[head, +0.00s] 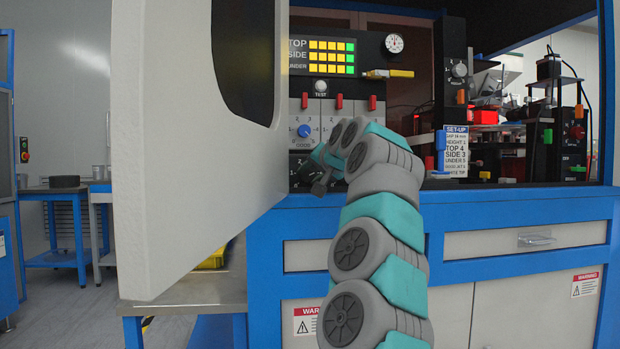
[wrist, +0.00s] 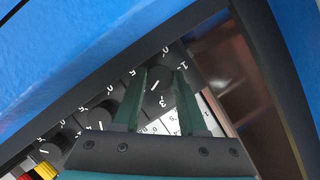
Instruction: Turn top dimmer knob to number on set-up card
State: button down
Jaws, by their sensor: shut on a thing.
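The set-up card (head: 455,150) stands at the right of the machine opening in the head view and reads TOP 4, SIDE 3, UNDER 5. In the wrist view my gripper (wrist: 160,74) has one finger on each side of a black knob (wrist: 157,88) and is shut on it. The knob has a white pointer line and printed numbers around it; its label and exact setting are unclear. In the head view my gripper (head: 320,184) is at the low black panel, and my arm hides part of it.
More black knobs (wrist: 99,119) sit in a row beside the held one. A blue CODE knob (head: 304,131) and red switches (head: 339,101) are above. A large white door (head: 190,150) stands open close at the left. The blue counter edge (head: 500,197) runs below.

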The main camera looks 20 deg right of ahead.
jog(key=shift+f+m+t+y+b, duration=0.1)
jog(key=shift+m+t+y+b, duration=0.25)
jog(key=shift+m+y, duration=0.35)
jog(key=shift+d, duration=0.1)
jog(key=shift+c, duration=2.3)
grip_release()
jog(key=shift+m, duration=0.3)
jog(key=shift+s, duration=0.15)
jog(key=shift+b+v, duration=1)
jog(key=shift+v, duration=2.75)
